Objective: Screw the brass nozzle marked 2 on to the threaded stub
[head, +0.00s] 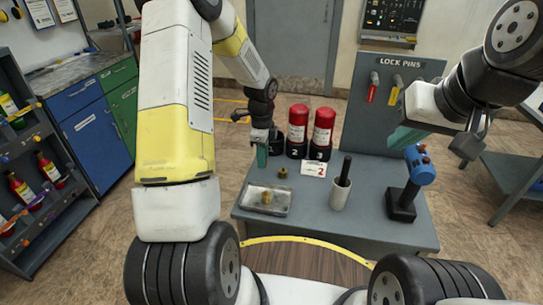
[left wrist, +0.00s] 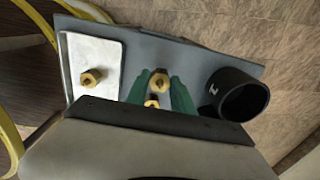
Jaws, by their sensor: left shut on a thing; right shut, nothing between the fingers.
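My left gripper (head: 262,157) hangs above the left part of the grey table, its green fingers closed. In the left wrist view, two brass nozzles show around the fingers (left wrist: 160,95). The lower one (left wrist: 152,103) is between them, partly hidden; the other (left wrist: 158,80) appears just beyond. A brass nozzle (head: 283,172) stands on the table beside the gripper, and another (head: 266,197) is on the metal tray. I cannot read number marks on the nozzles. My right gripper (head: 402,138) is shut and empty at the right, near a blue-headed black stand (head: 420,165). I cannot make out the threaded stub for sure.
Two red cylinders (head: 298,122) in black bases stand at the back. A black cup (left wrist: 240,95) stands beside them. A white card marked 2 (head: 313,169) lies in front. A white cup (head: 340,194) holds a black-handled tool. The tray (head: 252,188) is at the front left.

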